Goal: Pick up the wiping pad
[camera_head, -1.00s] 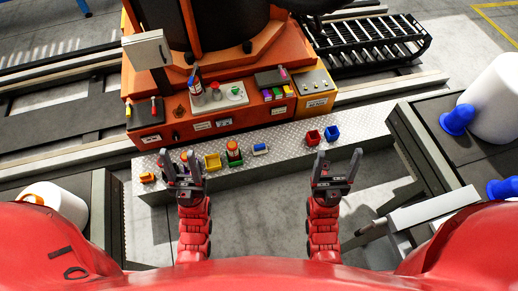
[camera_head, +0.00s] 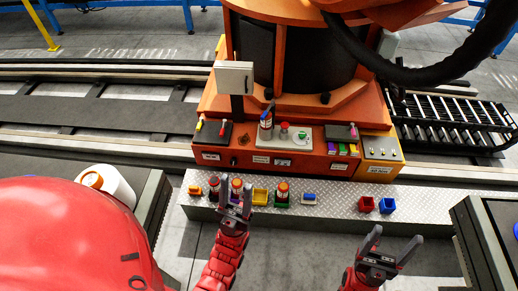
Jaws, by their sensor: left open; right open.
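A small white-and-blue block (camera_head: 309,198), which looks like the wiping pad, lies on the metal step between a green-based bottle and a red bin. My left gripper (camera_head: 236,197) points up toward the step, left of the block, its open fingers overlapping small bottles in the picture. I cannot tell whether it touches them. My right gripper (camera_head: 396,241) is open and empty, in front of the step, below and right of the block. Neither gripper is at the block.
On the step (camera_head: 340,207) stand a yellow bin (camera_head: 260,196), a red-capped bottle (camera_head: 282,191), a red bin (camera_head: 367,205) and a blue bin (camera_head: 387,206). An orange machine (camera_head: 290,155) rises behind. A white bobbin (camera_head: 110,184) is at left.

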